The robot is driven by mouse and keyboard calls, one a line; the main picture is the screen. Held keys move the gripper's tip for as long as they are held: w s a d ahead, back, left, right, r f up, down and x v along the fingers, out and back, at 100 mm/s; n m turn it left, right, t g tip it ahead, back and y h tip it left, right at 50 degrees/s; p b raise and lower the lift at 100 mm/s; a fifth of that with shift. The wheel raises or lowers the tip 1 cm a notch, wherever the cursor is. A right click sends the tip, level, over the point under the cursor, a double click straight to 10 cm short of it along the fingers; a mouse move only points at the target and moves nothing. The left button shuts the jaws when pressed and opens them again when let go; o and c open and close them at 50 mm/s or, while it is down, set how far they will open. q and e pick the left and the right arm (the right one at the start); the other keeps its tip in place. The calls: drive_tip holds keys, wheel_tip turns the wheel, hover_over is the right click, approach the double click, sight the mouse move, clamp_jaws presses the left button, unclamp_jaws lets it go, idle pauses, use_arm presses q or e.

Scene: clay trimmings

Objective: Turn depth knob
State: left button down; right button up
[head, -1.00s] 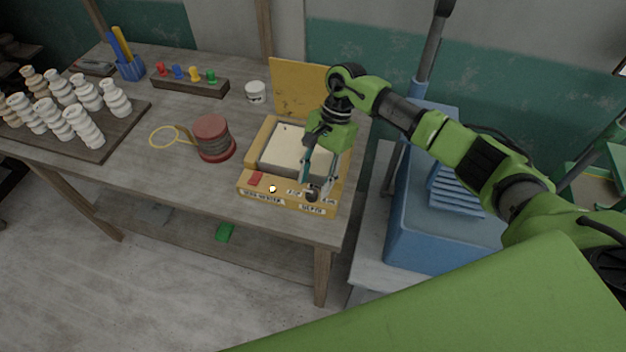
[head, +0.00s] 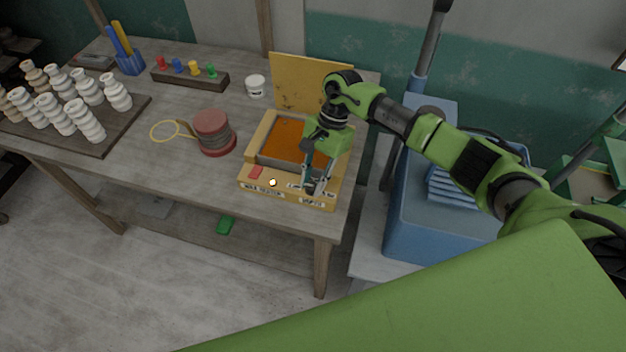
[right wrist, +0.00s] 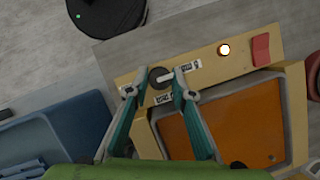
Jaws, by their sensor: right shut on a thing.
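The yellow wax heater (head: 258,185) stands near the front right of the table, its lid (head: 300,82) raised at the back. Its pan holds an orange surface (head: 284,136), also seen in the right wrist view (right wrist: 235,125). On the front panel are a red switch (head: 255,172) and a lit lamp (head: 272,182). The dark depth knob (right wrist: 156,76) with a pale pointer is at the panel's other end, above the "DEPTH" label. My right gripper (right wrist: 153,86) is shut on the knob, one fingertip each side; in the head view (head: 313,187) it mostly hides the knob. My left gripper is out of view.
A wire spool (head: 212,130) with a yellow loop (head: 165,131) lies left of the heater. A white cup (head: 255,86), a peg rack (head: 190,79) and a board (head: 110,132) of white turned pieces are farther off. A blue cabinet (head: 415,235) stands right.

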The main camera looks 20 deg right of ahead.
drive_tip(key=m+b, duration=0.1)
drive_tip(key=m, duration=0.1)
drive_tip(key=m+t+b, duration=0.1)
drive_tip(key=b, duration=0.1)
drive_tip(key=shift+s+d+f+m+y, duration=0.1)
drive_tip(key=shift+f+m+y, duration=0.1)
drive_tip(key=shift+m+y, duration=0.15)
drive_tip(key=m+t+b, duration=0.1)
drive_tip(key=m+b, duration=0.1)
drive_tip(key=m+t+b, duration=0.1)
drive_tip(key=m+b, duration=0.1)
drive_tip(key=m, duration=0.1)
drive_tip(key=shift+s+m+t, duration=0.15)
drive_tip(key=shift+m+t, duration=0.1)
drive_tip(key=shift+t, duration=0.05)
drive_tip(key=m+t+b, duration=0.1)
drive_tip(key=m+b, duration=0.2)
drive_tip(key=m, duration=0.1)
drive_tip(key=shift+t+b, duration=0.4)
drive_tip(key=shift+s+a+r+m+t+h+b, duration=0.1)
drive_tip(key=shift+m+t+h+b, duration=0.3)
drive_tip(key=shift+m+b, duration=0.65)
drive_tip(key=shift+s+a+r+m+t+h+b, duration=0.1)
drive_tip(key=shift+m+h+b, duration=0.55)
drive_tip(key=shift+m, duration=0.6)
drive_tip(key=o, duration=1.1)
drive_tip(key=shift+r, duration=0.1)
